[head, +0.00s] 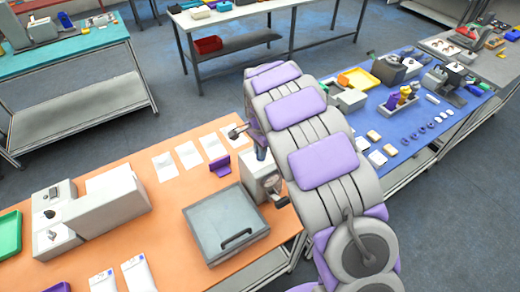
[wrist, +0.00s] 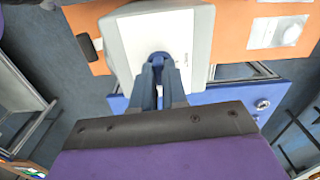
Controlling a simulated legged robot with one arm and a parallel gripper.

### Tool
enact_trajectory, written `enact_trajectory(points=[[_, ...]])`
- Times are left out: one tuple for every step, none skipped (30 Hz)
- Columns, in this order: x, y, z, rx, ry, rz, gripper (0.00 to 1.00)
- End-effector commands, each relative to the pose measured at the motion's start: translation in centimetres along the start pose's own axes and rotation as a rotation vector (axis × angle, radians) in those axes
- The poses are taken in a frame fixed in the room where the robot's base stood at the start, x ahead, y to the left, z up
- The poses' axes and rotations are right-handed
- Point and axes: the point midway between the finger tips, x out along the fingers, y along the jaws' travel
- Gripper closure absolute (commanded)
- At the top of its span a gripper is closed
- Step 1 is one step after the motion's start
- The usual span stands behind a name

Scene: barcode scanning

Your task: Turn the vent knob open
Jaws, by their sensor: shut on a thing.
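A pale grey box-shaped device (head: 258,170) stands on the orange table, partly hidden behind my arm in the head view. In the wrist view its light face (wrist: 160,28) fills the top middle. My gripper (wrist: 162,80) has its two dark blue fingers close together, shut on a small dark knob (wrist: 160,60) on that face. The fingers cover most of the knob, so its turn angle cannot be told. In the head view my arm hides most of the gripper and the knob.
A grey lidded case (head: 226,222) stands beside the device on the orange table (head: 150,215). White cards (head: 190,154) and a purple holder (head: 220,166) lie behind it. A blue table (head: 425,120) with bottles and small parts is to the right.

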Motion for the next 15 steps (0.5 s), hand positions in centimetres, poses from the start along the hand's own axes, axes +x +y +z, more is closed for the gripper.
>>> enact_trajectory(points=[[-0.10,-0.18,-0.14,0.019,0.003,-0.007,1.00],[-0.10,-0.17,-0.13,0.029,0.003,-0.007,1.00],[-0.09,-0.18,-0.13,0.043,0.003,-0.007,1.00],[-0.10,-0.18,-0.12,0.051,0.003,-0.007,1.00],[-0.09,-0.18,-0.12,0.058,0.003,-0.007,1.00],[-0.09,-0.18,-0.12,0.067,0.003,-0.006,1.00],[-0.08,-0.18,-0.11,0.072,0.003,-0.007,1.00],[-0.08,-0.18,-0.11,0.077,0.003,-0.007,1.00],[-0.08,-0.18,-0.11,0.082,0.003,-0.006,1.00],[-0.08,-0.18,-0.11,0.084,0.003,-0.006,1.00],[-0.07,-0.17,-0.11,0.086,0.003,-0.006,1.00],[-0.07,-0.17,-0.11,0.088,0.003,-0.006,1.00],[-0.07,-0.18,-0.11,0.089,0.004,-0.006,1.00],[-0.07,-0.18,-0.11,0.090,0.003,-0.006,1.00],[-0.07,-0.17,-0.11,0.090,0.003,-0.006,1.00]])
